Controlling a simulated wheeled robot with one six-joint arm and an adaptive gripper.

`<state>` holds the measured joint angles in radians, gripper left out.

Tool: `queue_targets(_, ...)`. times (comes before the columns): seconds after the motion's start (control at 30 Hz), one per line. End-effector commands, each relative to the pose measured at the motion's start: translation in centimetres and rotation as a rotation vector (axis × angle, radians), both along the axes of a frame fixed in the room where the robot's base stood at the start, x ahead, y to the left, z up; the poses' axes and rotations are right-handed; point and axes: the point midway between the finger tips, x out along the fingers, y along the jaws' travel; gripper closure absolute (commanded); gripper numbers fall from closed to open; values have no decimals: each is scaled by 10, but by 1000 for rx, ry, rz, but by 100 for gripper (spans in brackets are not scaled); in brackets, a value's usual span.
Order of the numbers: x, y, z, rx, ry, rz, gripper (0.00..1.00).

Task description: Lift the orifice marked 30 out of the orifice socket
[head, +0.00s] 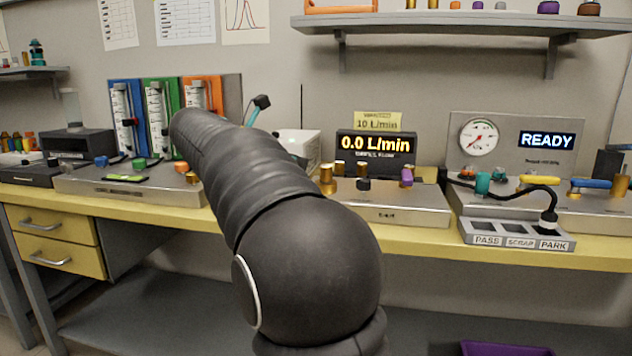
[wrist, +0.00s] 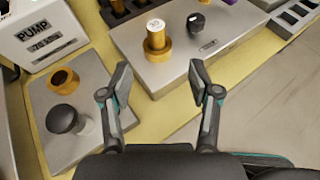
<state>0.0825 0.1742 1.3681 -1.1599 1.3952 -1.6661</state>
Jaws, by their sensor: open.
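In the head view a brass piece (head: 327,177) stands at the left end of the base under the flow display. My gripper (wrist: 158,84) is open and empty in the wrist view. Its fingertips are apart from the orifice, on the near side of it. In the head view my arm hides the gripper.
The steel base (wrist: 200,55) also carries a black knob (wrist: 196,22) and a purple part (head: 407,176). The pump box (wrist: 42,32) stands to the left. A plate (wrist: 45,95) with a brass ring (wrist: 63,80) and a black knob (wrist: 62,119) lies left of my gripper.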

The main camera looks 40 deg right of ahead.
Motion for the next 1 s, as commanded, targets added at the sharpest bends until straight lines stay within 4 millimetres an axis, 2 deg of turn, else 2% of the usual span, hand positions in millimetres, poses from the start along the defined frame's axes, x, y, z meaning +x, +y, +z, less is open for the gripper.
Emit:
queue_targets(0.43,8,-65,-26,-8,12,-2,38)
queue_targets(0.83,13,-87,-38,-7,10,0,38)
queue_targets(1.0,19,-106,-51,-7,10,-1,38)
